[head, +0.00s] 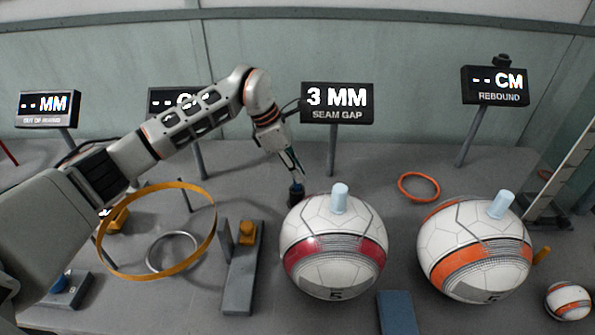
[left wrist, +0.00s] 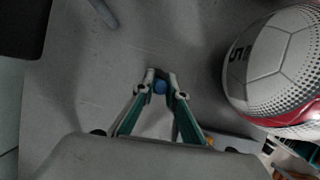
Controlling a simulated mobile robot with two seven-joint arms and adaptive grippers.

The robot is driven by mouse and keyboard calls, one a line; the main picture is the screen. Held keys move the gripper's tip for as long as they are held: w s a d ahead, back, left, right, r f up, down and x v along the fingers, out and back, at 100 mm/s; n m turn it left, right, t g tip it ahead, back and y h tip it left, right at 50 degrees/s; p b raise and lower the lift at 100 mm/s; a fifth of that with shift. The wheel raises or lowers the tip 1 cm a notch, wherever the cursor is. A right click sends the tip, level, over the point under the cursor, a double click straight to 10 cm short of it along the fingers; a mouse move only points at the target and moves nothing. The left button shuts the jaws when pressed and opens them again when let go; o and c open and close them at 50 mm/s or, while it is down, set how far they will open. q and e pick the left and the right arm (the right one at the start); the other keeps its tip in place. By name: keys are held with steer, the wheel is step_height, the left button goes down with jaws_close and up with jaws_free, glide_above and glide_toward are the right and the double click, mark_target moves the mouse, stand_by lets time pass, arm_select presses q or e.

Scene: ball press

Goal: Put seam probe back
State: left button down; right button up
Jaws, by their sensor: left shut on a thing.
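My left gripper (head: 296,180) points down behind the red-banded ball (head: 335,262), near the foot of the seam gap display (head: 337,101). In the head view a short dark upright piece (head: 296,196) shows just under the fingertips. I cannot tell whether it is the probe's body or its holder, and its lower end is partly hidden by the ball. The display reads 3 MM. My right gripper is not in view.
An orange-banded ball (head: 478,258) stands at right, with a small ball (head: 568,301) beyond it. An orange ring (head: 419,187) lies behind. A large yellow ring (head: 208,235) and a grey gauge block (head: 240,275) are at left. A blue block (head: 398,314) lies in front.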

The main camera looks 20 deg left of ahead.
arm_select(q)
steer(key=shift+f, duration=0.1)
steer(key=c, duration=2)
jaws_free()
steer(key=shift+c, duration=0.2)
steer(key=p+v, duration=0.1)
steer(key=v, duration=1.1)
steer(key=shift+d, duration=0.1)
